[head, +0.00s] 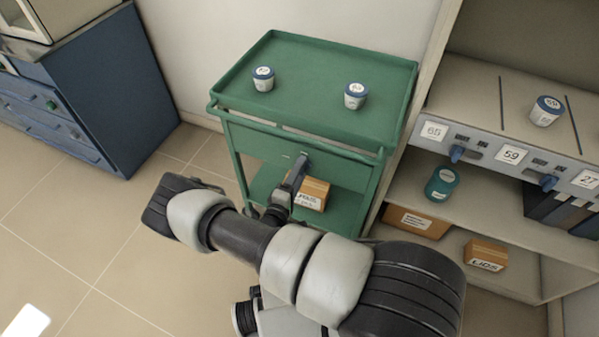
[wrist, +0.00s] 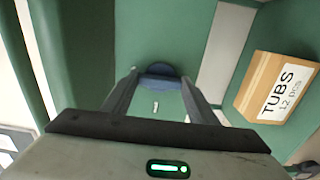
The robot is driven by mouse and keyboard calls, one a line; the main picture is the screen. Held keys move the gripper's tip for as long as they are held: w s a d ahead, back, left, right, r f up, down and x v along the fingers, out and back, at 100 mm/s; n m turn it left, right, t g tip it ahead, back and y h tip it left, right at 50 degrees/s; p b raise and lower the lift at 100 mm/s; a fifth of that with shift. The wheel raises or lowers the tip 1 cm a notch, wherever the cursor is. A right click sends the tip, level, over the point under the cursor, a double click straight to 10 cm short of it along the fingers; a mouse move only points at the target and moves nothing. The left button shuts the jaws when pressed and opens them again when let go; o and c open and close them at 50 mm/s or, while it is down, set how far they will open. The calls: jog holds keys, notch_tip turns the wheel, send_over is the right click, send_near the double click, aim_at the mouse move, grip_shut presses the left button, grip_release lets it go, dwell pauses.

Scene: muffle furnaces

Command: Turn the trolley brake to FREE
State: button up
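The green trolley (head: 330,112) stands against the wall in the head view. Its front panel also fills much of the wrist view (wrist: 90,60). A dark blue round knob (wrist: 160,71) shows on the green surface in the wrist view, with a small white mark (wrist: 155,106) near it. My gripper (head: 301,160) is at the trolley's front, below the top rail. In the wrist view my gripper (wrist: 159,79) has its two fingers apart, one on each side of the knob. I cannot tell whether they touch it. No brake lettering is readable, and the knob is hidden in the head view.
Shelving (head: 500,217) stands close at the right, a blue cabinet (head: 90,90) at the left. Floor at lower left is clear.

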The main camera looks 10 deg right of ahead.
jog(key=o, duration=0.4)
jog(key=shift+o, duration=0.2)
jog(key=p+v, duration=0.1)
jog(key=v, duration=1.6)
jog(key=shift+s+a, duration=0.2)
